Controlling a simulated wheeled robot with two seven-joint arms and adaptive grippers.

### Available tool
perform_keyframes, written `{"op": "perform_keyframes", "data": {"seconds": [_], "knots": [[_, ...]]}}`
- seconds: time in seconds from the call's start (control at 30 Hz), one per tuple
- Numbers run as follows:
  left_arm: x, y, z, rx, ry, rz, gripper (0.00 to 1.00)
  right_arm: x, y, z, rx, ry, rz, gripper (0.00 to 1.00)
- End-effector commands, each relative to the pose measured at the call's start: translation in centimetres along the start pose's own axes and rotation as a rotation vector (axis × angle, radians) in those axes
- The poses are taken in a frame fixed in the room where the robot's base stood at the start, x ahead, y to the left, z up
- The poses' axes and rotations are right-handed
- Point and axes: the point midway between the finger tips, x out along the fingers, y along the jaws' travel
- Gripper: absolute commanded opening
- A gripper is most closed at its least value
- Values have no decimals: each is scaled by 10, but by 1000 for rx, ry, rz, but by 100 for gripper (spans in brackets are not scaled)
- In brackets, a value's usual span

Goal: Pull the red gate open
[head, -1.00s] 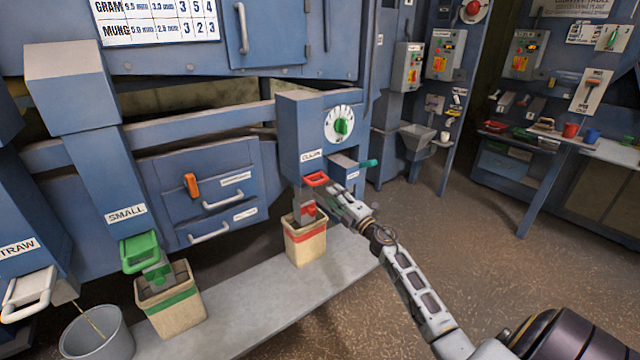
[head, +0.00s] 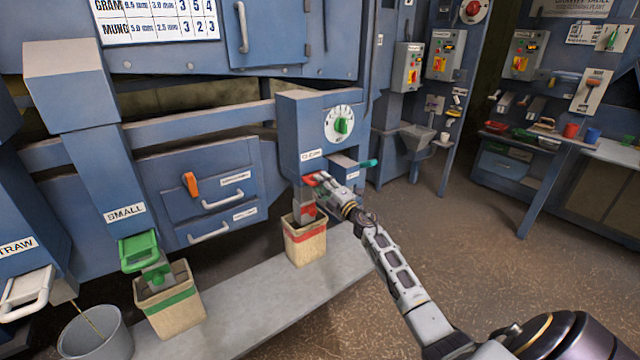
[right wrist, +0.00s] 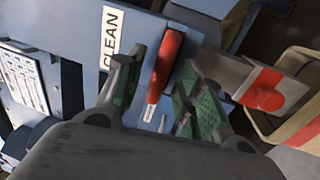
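The red gate (head: 311,180) is a red handle at the bottom of the blue CLEAN spout (head: 303,130), largely covered by my right gripper in the head view. In the right wrist view the red handle (right wrist: 164,68) stands between my fingers. My right gripper (head: 321,179) is at the handle; in the wrist view (right wrist: 158,92) its fingers are apart, with a visible gap to the handle on the left and the right finger close beside it. My left gripper is not in view.
A beige bin with a red band (head: 306,243) stands under the spout on a grey ledge (head: 255,305). A green handle (head: 139,251) is on the SMALL spout at left. Open floor lies to the right.

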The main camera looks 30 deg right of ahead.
Motion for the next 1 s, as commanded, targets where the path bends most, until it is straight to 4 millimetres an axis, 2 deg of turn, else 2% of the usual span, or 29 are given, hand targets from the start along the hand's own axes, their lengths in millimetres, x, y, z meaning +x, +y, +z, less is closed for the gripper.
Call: {"op": "perform_keyframes", "data": {"seconds": [0.23,0.63,0.93,1.0], "knots": [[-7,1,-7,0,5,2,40,12,0,0,-1,0,0,37],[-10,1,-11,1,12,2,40,14,0,0,-1,1,0,37],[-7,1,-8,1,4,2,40,14,0,0,-1,0,0,0],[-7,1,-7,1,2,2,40,14,0,0,0,1,0,0]]}}
